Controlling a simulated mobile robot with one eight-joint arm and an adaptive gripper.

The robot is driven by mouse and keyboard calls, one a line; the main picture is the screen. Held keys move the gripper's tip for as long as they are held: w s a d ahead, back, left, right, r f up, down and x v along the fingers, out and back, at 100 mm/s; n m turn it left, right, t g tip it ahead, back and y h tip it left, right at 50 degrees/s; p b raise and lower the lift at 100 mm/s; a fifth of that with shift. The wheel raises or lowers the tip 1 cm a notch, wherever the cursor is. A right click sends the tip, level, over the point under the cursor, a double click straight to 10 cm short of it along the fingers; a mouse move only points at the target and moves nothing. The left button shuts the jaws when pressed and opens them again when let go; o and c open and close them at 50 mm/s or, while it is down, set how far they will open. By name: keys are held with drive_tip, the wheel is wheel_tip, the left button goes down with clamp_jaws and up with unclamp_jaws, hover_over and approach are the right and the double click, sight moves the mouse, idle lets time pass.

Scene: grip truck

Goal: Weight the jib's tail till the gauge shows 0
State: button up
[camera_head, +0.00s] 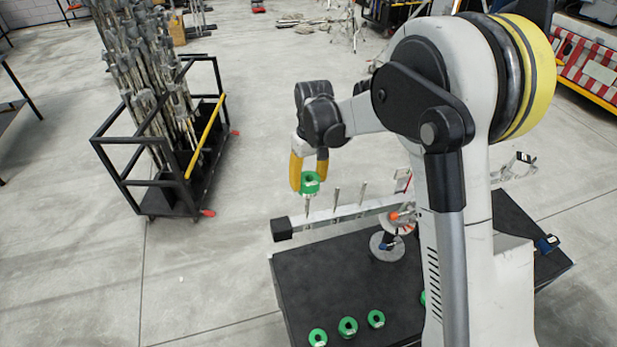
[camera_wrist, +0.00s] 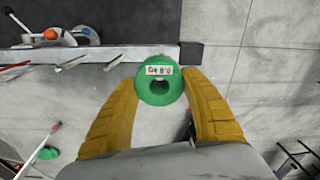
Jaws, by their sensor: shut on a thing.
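My gripper (camera_head: 309,176) is shut on a green ring weight (camera_head: 311,185). In the wrist view the weight (camera_wrist: 160,86) sits between both yellow fingers, its white label toward the camera but too small to read surely. The weight is over the leftmost upright peg (camera_head: 308,208) on the jib's pale beam (camera_head: 325,215); I cannot tell whether the peg tip is inside its hole. Two more pegs (camera_head: 336,197) (camera_head: 362,193) stand bare to the right. A black block (camera_head: 282,229) caps the beam's left end. The gauge reading cannot be made out.
Several green weights (camera_head: 348,327) lie on the black tabletop (camera_head: 315,285), one partly hidden by my arm. A round grey base (camera_head: 386,247) stands under the beam. A black cart of poles (camera_head: 160,180) is at left. Floor between is clear.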

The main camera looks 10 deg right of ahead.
sight(306, 209)
drive_tip(key=shift+f+b, duration=0.55)
drive_tip(key=shift+f, duration=0.75)
drive_tip(key=shift+a+f+b, duration=0.15)
drive_tip(key=shift+f+b, duration=1.95)
drive_tip(key=shift+f, duration=0.4)
drive_tip(key=shift+a+f+b, duration=0.15)
drive_tip(key=shift+f+b, duration=1.9)
drive_tip(key=shift+f, duration=0.4)
drive_tip(key=shift+f, duration=0.1)
drive_tip(key=o, duration=1.1)
drive_tip(key=shift+s, duration=0.1)
drive_tip(key=shift+c, duration=0.2)
drive_tip(key=r, duration=1.2)
drive_tip(key=shift+d, duration=0.3)
